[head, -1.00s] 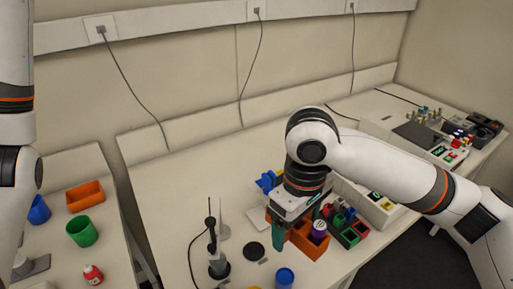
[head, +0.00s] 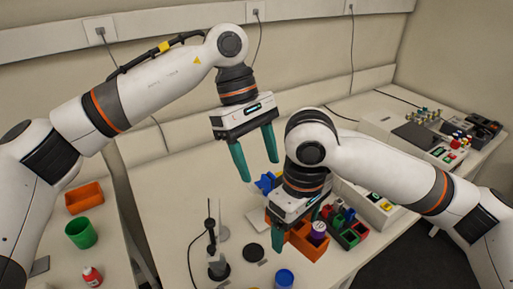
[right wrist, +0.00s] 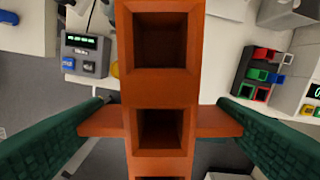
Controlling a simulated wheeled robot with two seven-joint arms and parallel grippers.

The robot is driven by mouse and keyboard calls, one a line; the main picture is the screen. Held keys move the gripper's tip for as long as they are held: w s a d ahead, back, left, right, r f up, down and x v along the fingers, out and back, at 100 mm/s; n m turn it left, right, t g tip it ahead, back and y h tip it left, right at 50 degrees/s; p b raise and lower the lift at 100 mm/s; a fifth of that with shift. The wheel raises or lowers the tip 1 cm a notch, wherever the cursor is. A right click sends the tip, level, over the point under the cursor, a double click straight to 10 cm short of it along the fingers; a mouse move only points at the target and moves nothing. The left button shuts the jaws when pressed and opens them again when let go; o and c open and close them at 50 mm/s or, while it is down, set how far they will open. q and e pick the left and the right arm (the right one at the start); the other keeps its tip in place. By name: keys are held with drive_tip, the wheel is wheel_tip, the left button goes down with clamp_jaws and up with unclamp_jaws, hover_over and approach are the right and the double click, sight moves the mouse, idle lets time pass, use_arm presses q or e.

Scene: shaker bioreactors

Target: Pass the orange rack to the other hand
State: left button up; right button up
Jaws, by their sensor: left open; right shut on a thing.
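The orange rack (head: 308,244) is in the middle right of the head view, under my right gripper (head: 293,220). In the right wrist view the rack (right wrist: 160,87) runs down the middle, with square compartments that look empty and a tab on each side. The green fingers of my right gripper (right wrist: 160,130) are shut on these tabs. My left gripper (head: 259,170) is open and empty, fingers pointing down, above the table to the left of the right gripper and apart from the rack. The rack's near left part is partly hidden by the right gripper.
A purple-capped container (head: 318,229) shows at the rack; I cannot tell whether it stands in it. A green bin (head: 349,238) and a blue object (head: 268,183) are close by. The table's back left is clear.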

use_arm(q)
drive_tip(key=x, duration=1)
drive_tip(key=shift+s+d+f, duration=0.1)
drive_tip(key=shift+d+f, duration=0.1)
drive_tip(key=shift+f, duration=0.15)
